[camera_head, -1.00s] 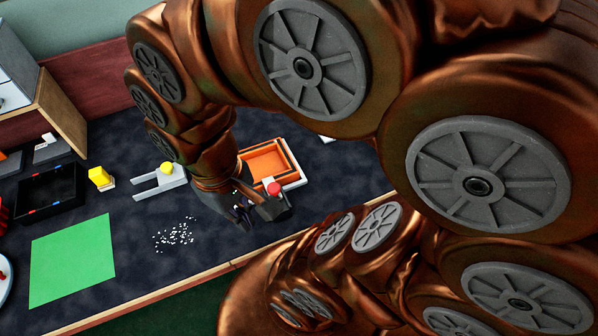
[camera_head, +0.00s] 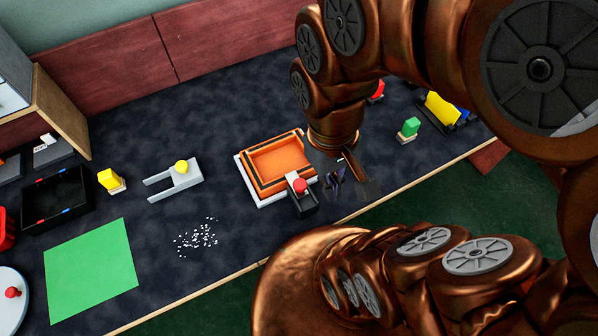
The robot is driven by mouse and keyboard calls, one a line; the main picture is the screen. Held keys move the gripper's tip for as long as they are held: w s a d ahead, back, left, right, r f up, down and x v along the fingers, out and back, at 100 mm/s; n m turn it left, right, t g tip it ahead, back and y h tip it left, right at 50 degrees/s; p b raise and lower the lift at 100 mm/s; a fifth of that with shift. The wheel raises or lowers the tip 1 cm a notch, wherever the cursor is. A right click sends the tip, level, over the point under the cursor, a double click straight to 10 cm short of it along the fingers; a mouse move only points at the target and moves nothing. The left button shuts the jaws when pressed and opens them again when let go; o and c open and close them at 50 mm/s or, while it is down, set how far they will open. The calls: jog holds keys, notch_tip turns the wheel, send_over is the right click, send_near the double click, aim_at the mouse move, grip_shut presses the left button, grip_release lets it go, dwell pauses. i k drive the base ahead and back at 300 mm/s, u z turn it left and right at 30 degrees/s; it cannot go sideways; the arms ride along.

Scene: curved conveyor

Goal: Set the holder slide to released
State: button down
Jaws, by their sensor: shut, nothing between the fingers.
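An orange tray (camera_head: 279,160) sits in a white holder (camera_head: 244,180) near the middle of the dark table. A dark slide block (camera_head: 304,205) with a red knob (camera_head: 300,186) stands at the holder's front right corner. I cannot tell for certain which end of its travel it is at. My gripper (camera_head: 338,184) is shut and empty, to the right of the knob and apart from it. Its fingers are small and dark against the table, so their detail is hard to see.
White bits (camera_head: 196,238) are scattered in front. A green mat (camera_head: 91,271) lies front left.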

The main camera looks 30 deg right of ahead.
aim_at(298, 185)
jog(key=z, duration=1.15)
jog(key=k, duration=1.8)
jog(key=u, duration=1.2)
jog(key=i, duration=1)
jog(key=u, duration=0.05)
